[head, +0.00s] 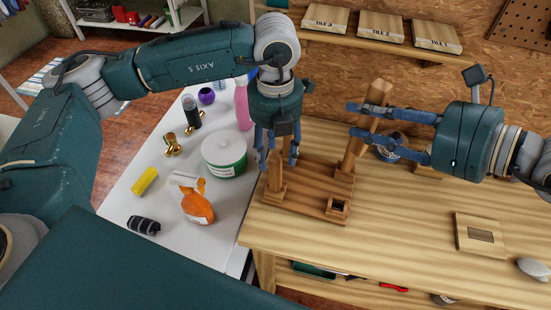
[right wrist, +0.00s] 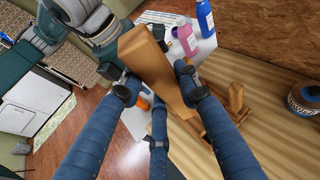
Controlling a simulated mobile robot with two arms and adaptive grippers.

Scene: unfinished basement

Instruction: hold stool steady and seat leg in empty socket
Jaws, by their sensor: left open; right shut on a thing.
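The wooden stool (head: 308,202) lies upside down on the workbench, its seat flat and legs pointing up. A short leg (head: 275,176) stands at its near left. An empty square socket (head: 338,208) shows at its near right corner. My left gripper (head: 277,157) is open, pointing down over the stool's left side, its fingers apart around or behind that leg; I cannot tell which. My right gripper (head: 353,120) is shut on a tapered wooden leg (head: 374,95), tilted above the stool's right side. This leg fills the middle of the right wrist view (right wrist: 150,62); its far end overlaps the stool.
A blue-labelled can (head: 392,146) stands behind the right gripper. The white table (head: 150,215) at left holds a tub (head: 224,155) and an orange spray bottle (head: 197,203). The front middle bench is clear.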

